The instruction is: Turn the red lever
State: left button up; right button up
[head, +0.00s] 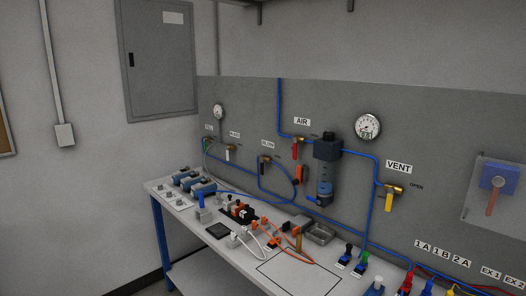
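A red lever (296,151) hangs downward from a brass valve on the grey wall panel, just below the "AIR" sign (302,122). A blue air line runs into this valve. At the far right, a blue box (498,177) on a pale plate carries a second reddish lever (492,201) that points down and slightly left. A yellow lever (389,202) hangs below the "VENT" sign (399,167). Neither of my grippers shows in the head view.
A white-topped bench (285,283) with blue legs stands before the panel (450,150). It holds small fittings, cables, a metal tray (320,235) and coloured connectors. A dark filter unit (326,150) is right of the AIR valve. A grey cabinet (160,60) hangs at left.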

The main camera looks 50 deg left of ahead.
aim_at(295, 140)
jog(key=u, duration=1.4)
